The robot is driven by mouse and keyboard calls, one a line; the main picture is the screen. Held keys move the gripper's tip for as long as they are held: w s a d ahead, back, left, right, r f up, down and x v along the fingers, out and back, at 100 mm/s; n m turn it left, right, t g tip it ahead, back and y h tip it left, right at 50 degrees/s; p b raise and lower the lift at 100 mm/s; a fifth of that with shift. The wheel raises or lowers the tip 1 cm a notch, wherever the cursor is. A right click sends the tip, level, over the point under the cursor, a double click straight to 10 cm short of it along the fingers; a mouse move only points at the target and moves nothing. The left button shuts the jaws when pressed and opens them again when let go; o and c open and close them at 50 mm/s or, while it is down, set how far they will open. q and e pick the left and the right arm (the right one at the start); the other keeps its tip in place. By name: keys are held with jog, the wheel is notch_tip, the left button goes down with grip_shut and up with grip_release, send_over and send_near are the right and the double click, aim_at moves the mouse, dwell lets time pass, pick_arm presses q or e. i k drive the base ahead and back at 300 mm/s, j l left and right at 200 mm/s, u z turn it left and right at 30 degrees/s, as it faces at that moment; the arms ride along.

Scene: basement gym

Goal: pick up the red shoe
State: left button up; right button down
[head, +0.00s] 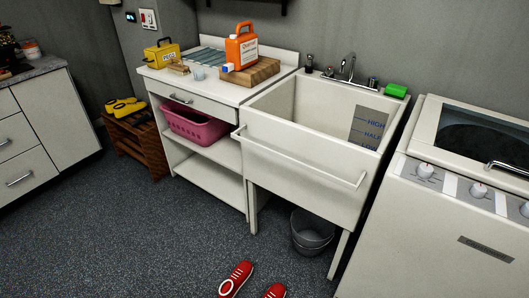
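A pair of red shoes with white trim is on the dark speckled floor at the bottom of the head view. The left one of the pair, a red shoe (236,278), shows nearly whole and lies at a slant. The other red shoe (275,291) is cut off by the bottom edge of the picture. The two shoes lie a little apart. Neither of my grippers shows in this view.
A utility sink (301,159) on legs stands behind the shoes, with a grey bucket (312,238) beneath it. A washing machine (439,230) stands at right. A shelf unit with a pink basket (195,128) is left of the sink. Floor at left is clear.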

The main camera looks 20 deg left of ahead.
aim_at(243, 270)
jog(key=k+u, duration=0.1)
jog(key=u, duration=0.9)
jog(key=z, duration=0.1)
jog(key=i+j, duration=0.05)
